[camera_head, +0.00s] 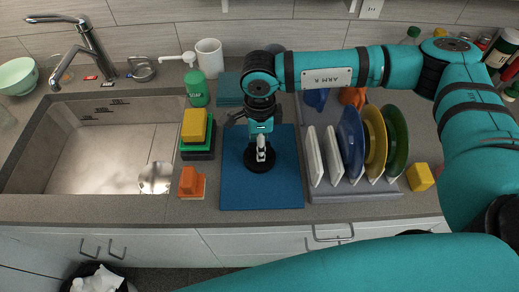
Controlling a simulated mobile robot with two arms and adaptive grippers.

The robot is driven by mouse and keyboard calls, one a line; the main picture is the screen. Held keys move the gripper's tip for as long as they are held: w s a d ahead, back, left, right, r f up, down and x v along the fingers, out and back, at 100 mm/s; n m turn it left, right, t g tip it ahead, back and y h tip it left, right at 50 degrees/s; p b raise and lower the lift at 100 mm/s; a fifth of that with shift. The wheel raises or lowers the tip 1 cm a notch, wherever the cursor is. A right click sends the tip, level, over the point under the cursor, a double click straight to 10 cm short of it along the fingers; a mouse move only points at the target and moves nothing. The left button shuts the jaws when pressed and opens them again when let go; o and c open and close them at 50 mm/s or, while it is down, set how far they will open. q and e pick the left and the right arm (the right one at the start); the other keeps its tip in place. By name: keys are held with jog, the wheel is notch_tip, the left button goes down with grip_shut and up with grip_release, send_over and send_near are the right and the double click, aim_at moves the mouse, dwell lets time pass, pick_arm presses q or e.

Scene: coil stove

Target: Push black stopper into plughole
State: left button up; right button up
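The black stopper (257,161) looks like a round black disc lying on the blue mat (230,190) right of the sink. My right gripper (261,143) points down directly over it, its tip overlapping the disc. Pale parts at the tip hide the stopper's middle. I cannot tell whether the fingers are closed on it or only above it. The steel sink (100,160) is at the left. A shiny round plughole (155,177) shows in its floor near the front right corner, with nothing black in it. My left gripper is not in view.
Between sink and mat stand a green bottle (197,88), stacked yellow and green sponges (194,125) and an orange block (190,182). A faucet (85,45) rises behind the sink. A rack of plates (352,145) stands close right of the mat.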

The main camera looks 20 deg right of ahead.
jog(key=shift+f, duration=0.8)
grip_shut()
jog(key=shift+r, duration=0.15)
